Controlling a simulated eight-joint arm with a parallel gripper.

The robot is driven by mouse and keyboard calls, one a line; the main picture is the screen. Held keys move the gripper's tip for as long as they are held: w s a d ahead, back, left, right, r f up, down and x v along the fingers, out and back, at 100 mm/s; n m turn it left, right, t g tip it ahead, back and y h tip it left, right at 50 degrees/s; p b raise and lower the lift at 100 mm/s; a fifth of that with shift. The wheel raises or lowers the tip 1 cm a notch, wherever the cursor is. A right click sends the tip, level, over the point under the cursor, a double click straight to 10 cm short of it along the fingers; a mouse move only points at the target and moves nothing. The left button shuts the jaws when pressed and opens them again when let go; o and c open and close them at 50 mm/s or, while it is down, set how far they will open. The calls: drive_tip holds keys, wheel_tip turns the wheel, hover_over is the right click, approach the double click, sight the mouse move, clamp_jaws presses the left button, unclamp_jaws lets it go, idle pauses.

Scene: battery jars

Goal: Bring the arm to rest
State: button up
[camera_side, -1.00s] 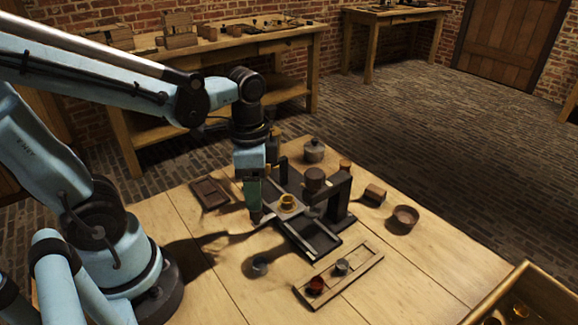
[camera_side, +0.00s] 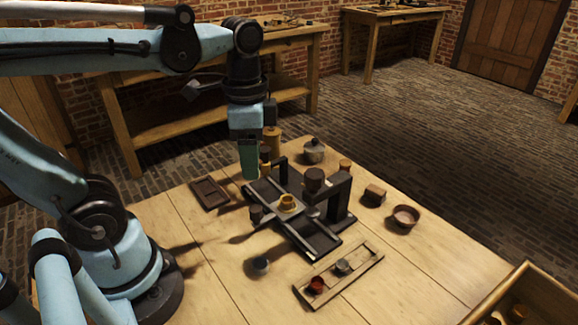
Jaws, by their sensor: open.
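My gripper (camera_side: 257,170) is open and hangs in the air above the left part of the dark stand, with its green finger pointing down. It is clear of the small dark knob (camera_side: 256,213) at the left end of the stand's sliding frame. Part of the stand's far left side is hidden behind my gripper.
A wooden rack (camera_side: 363,263) holds a red cup (camera_side: 316,285) and a grey cup (camera_side: 342,266).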

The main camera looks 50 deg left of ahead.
drive_tip(key=shift+f, duration=0.1)
drive_tip(key=w+n+t, duration=0.1)
drive_tip(key=n+t, duration=0.1)
drive_tip(key=w+f+n+t, duration=0.1)
drive_tip(key=n+t, duration=0.1)
drive_tip(key=w+f+n+t, duration=0.1)
drive_tip(key=n+t, duration=0.1)
drive_tip(key=t, duration=0.1)
drive_tip(key=shift+w+d+f+n, duration=0.2)
drive_tip(key=shift+w+f+n, duration=0.05)
drive_tip(key=shift+w+n, duration=0.15)
